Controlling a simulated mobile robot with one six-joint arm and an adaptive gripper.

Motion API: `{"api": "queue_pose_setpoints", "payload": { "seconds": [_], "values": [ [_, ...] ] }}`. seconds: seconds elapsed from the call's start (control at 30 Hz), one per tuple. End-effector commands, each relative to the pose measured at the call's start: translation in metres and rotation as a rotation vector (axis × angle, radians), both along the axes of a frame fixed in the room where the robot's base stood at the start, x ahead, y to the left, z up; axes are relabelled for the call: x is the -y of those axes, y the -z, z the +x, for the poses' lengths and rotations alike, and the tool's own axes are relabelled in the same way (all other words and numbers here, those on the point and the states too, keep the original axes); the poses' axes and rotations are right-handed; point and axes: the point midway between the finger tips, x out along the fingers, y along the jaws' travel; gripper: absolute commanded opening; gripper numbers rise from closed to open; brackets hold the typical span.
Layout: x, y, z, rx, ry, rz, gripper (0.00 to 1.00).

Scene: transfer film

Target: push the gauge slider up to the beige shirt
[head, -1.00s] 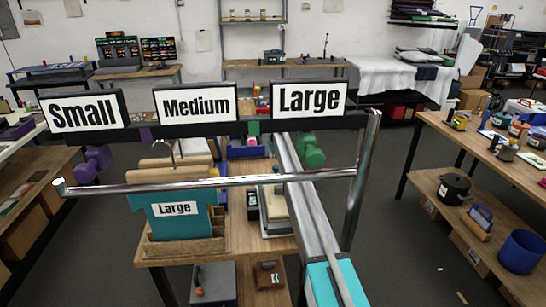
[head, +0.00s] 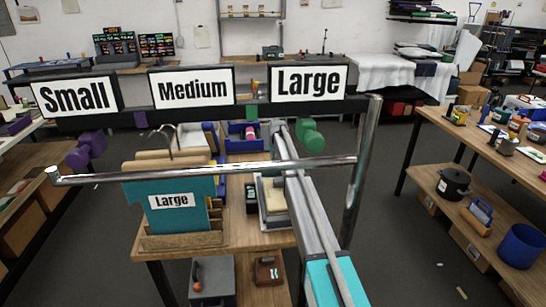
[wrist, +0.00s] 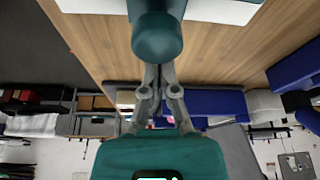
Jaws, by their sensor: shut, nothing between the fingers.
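A folded beige cloth (head: 276,200), which looks like the beige shirt, lies on a pale raised board (head: 266,222) on the wooden table. I cannot make out the gauge slider in the head view; the chrome rail and my arm cover much of that area. My gripper (wrist: 164,80) shows in the wrist view with its grey fingers together and nothing visible between them. A teal rounded part partly covers the fingertips, and I cannot tell whether they touch anything. In the head view my arm runs past the right of the beige cloth, and the fingers cannot be made out.
A rack with Small (head: 75,94), Medium (head: 192,87) and Large (head: 308,83) signs and a chrome rail (head: 210,172) stands in front. Blue bins (head: 240,144) sit behind.

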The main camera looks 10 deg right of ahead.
Motion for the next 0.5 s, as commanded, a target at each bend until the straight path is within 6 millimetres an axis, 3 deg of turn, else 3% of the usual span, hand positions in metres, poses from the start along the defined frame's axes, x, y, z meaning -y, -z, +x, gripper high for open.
{"api": "queue_pose_setpoints", "payload": {
  "seconds": [0.23, 0.5],
  "values": [
    [0.0, 0.0, -0.01, 0.0, 0.0, 0.0, 0.0],
    [-0.001, 0.0, -0.055, 0.0, -0.001, 0.0, 0.0]
  ]
}}
